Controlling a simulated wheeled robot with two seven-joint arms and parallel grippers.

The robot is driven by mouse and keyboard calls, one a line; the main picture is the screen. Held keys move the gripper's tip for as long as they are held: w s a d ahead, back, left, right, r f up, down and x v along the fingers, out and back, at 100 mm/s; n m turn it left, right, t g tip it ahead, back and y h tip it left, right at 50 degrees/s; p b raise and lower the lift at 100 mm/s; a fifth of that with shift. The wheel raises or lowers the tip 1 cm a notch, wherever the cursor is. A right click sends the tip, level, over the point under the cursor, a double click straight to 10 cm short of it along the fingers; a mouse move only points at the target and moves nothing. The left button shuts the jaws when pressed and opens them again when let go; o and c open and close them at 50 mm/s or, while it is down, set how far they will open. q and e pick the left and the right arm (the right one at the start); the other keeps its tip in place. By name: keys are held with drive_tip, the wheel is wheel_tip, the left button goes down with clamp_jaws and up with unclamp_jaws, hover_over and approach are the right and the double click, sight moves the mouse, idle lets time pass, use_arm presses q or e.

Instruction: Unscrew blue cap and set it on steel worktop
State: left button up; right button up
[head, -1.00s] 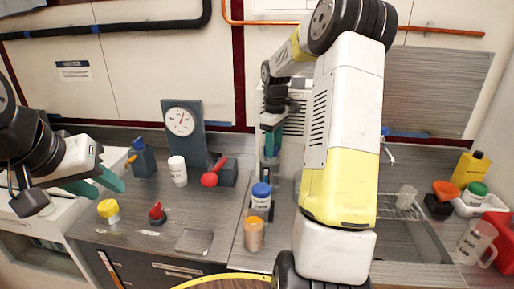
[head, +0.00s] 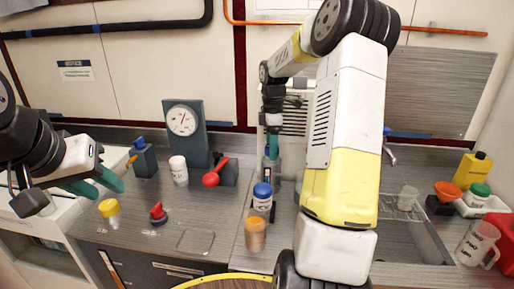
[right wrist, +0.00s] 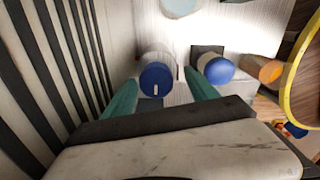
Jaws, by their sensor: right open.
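A blue cap (right wrist: 157,80) with a small white mark shows in the right wrist view, between the two green fingers of my right gripper (right wrist: 160,98), which is open. In the head view my right gripper (head: 272,141) points down over this blue-topped item at the back, partly hidden by the fingers. A second blue cap (head: 262,190) is on a white labelled bottle (head: 262,204) nearer the front; it also shows in the right wrist view (right wrist: 218,70). My left gripper (head: 98,183) is open and empty at the left. The grey worktop (head: 222,215) lies beneath.
An orange-lidded jar (head: 255,235) stands in front of the white bottle. A gauge (head: 183,125), white jar (head: 178,171), red-knobbed lever (head: 211,180), yellow-capped jar (head: 109,210) and red item (head: 158,212) stand left. The worktop's middle front is clear.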

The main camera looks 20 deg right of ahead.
drive_tip(key=shift+w+a, duration=0.15)
drive_tip(key=shift+w, duration=0.2)
drive_tip(key=m, duration=0.2)
drive_tip(key=shift+w+m, duration=0.15)
drive_tip(key=shift+m, duration=0.25)
drive_tip(key=m, duration=0.7)
drive_tip(key=shift+d, duration=0.3)
drive_tip(key=m, duration=0.5)
drive_tip(key=shift+d, duration=0.3)
drive_tip(key=m, duration=0.3)
drive_tip(key=shift+s+a+m, duration=0.2)
drive_tip(key=shift+s+m, duration=0.05)
drive_tip(key=shift+m, duration=0.05)
drive_tip(key=shift+a, duration=0.2)
